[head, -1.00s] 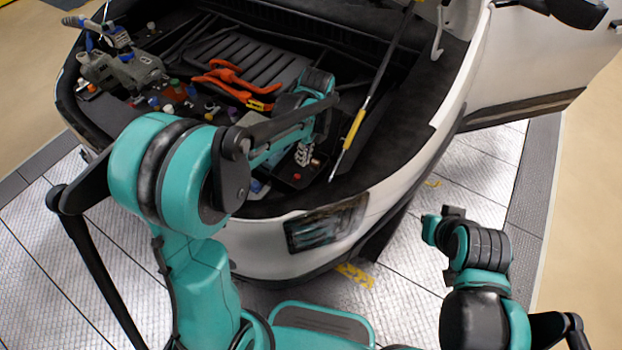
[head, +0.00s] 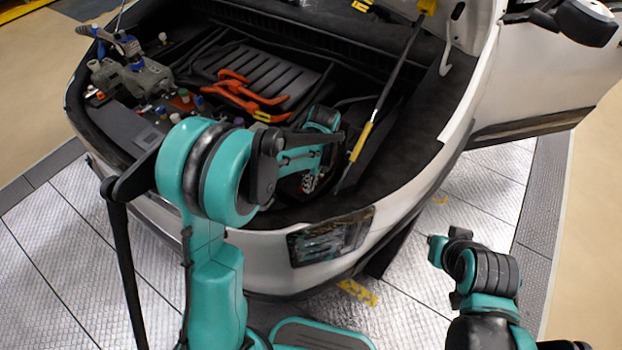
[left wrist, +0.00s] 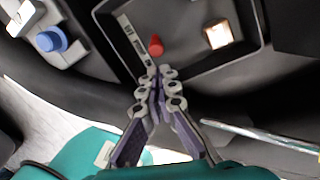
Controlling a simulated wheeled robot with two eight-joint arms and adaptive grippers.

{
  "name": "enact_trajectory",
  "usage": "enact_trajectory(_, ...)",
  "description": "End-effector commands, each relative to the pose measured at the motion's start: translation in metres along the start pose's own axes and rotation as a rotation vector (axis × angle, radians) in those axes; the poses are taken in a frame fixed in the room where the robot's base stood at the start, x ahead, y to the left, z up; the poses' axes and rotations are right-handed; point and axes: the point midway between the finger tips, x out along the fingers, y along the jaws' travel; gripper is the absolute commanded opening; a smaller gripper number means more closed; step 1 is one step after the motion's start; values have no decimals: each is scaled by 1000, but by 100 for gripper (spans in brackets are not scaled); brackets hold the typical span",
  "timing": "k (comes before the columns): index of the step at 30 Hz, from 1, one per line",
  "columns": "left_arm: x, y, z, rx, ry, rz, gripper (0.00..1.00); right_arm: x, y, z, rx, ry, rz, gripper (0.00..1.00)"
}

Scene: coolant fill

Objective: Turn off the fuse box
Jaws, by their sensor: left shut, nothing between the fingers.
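The fuse box (left wrist: 190,18) is a dark recessed panel in the left wrist view. It carries a red pointed knob (left wrist: 155,46), a lit square switch (left wrist: 218,36) and a pale lettered strip (left wrist: 134,40). My left gripper (left wrist: 158,72) is shut and empty, its fingertips just short of the red knob in the picture; I cannot tell whether they touch it. In the head view the left gripper (head: 308,183) reaches down into the front bay, and my arm hides most of the panel. My right arm shows at the right, but its fingers cannot be made out.
The white car's open front bay holds orange-handled tools (head: 240,93), a grey machine with blue parts (head: 130,72) and several small caps. A prop rod with a yellow grip (head: 361,140) stands right of my left gripper. A blue knob (left wrist: 50,40) lies left of the panel.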

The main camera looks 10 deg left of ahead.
Motion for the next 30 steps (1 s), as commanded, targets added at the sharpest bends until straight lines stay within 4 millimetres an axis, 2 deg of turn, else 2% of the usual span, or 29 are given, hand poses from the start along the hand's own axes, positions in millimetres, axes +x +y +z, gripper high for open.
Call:
enact_trajectory(1, 10, 0, 0, -1, 0, 0, 0, 4, 0, 3, 0, 0, 0, 0)
enact_trajectory(3, 19, 0, 0, -1, 0, 0, 0, 6, 0, 4, 0, 0, 0, 0)
enact_trajectory(9, 32, 0, 0, 0, 0, 0, 0, 9, 0, 6, 0, 0, 0, 0)
enact_trajectory(30, 30, 1, 2, 0, 0, 0, 0, 8, 0, 6, 0, 0, 0, 0)
